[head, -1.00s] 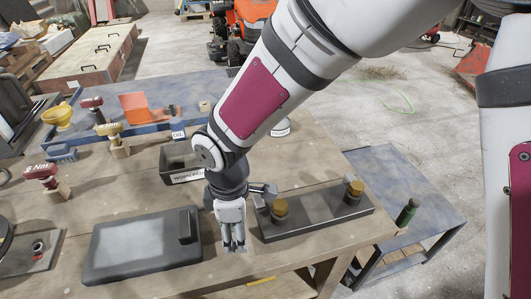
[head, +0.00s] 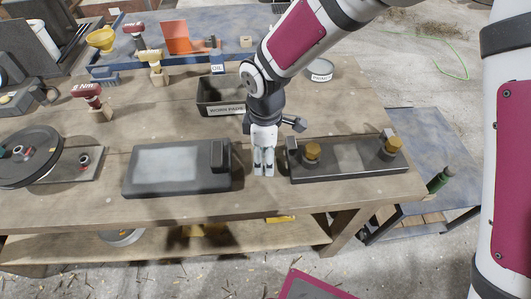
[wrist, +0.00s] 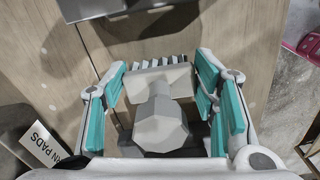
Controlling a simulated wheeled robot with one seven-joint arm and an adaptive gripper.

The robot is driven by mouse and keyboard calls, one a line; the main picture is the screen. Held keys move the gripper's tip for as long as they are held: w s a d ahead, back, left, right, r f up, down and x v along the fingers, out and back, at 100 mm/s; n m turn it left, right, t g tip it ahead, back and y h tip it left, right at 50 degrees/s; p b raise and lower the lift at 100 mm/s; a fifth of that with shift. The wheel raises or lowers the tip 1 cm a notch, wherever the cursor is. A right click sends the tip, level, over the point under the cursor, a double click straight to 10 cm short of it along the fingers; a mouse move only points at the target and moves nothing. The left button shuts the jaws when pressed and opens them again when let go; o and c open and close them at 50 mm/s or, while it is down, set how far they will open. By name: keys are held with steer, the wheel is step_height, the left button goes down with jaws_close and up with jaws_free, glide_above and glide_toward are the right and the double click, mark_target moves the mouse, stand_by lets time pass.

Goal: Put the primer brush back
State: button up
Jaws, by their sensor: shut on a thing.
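My gripper (head: 263,168) points down just above or at the near part of the workbench, between a grey slab and a dark plate. In the wrist view my gripper (wrist: 163,95) has its teal pads on both sides of a pale grey brush (wrist: 160,125). The brush has a faceted handle end and a crosswise head with a row of bristle-like teeth. I take it for the primer brush; in the head view the fingers hide it. A round tin with a label reading "PRIME" (head: 319,70) stands behind and right of my gripper.
The grey slab (head: 165,165) is close on the left. The dark plate with brass knobs (head: 345,165) is close on the right. The worn pads bin (head: 221,109) stands behind. Drivers on wooden blocks and a blue brush (head: 103,74) are farther left. Bare bench lies around the tin.

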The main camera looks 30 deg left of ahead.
steer(key=shift+f, duration=0.15)
steer(key=o, duration=1.5)
steer(key=shift+c, duration=0.2)
step_height(320, 180, up, 12)
steer(key=shift+r+p, duration=0.25)
steer(key=shift+p, duration=0.2)
steer(key=shift+d, duration=0.1)
